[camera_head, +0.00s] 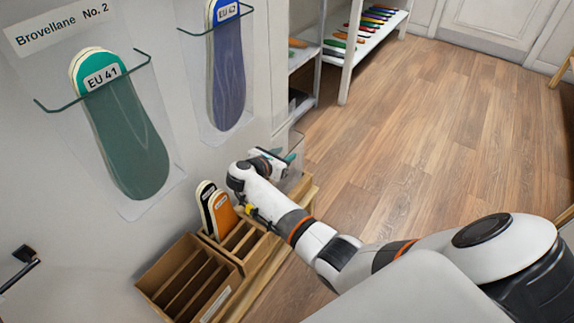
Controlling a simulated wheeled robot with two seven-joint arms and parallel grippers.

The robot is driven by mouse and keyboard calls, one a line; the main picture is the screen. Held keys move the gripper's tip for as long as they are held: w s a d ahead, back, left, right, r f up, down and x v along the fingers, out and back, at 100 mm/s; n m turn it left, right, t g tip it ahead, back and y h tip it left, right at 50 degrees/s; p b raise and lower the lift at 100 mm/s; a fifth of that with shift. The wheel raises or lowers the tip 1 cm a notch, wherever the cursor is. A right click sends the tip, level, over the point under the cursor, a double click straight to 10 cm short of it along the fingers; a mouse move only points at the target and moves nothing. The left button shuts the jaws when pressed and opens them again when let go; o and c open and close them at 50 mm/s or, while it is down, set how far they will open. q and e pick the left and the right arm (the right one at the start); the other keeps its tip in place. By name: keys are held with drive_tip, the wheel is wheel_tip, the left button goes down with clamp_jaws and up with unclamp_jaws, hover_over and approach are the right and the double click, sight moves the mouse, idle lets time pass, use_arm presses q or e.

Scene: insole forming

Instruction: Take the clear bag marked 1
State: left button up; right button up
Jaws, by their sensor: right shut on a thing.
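My right gripper (280,162) is at the wall, just right of the wooden rack. It is shut on a thin clear piece with a teal edge (291,158), which looks like a clear bag. My wrist and fingers hide much of it, and no mark 1 can be read. Two clear holders hang on the wall. One holds a green insole (125,135) labelled EU 41, the other a blue insole (228,75) labelled EU 42. My left gripper is not seen.
A wooden rack (262,248) below the right gripper holds a pale insole (204,196) and an orange insole (223,215). An empty slotted box (152,276) stands left of it. A white shelf (352,45) holds coloured insoles. The wooden floor (440,130) is clear.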

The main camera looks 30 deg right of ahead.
drive_tip(key=shift+c, duration=0.2)
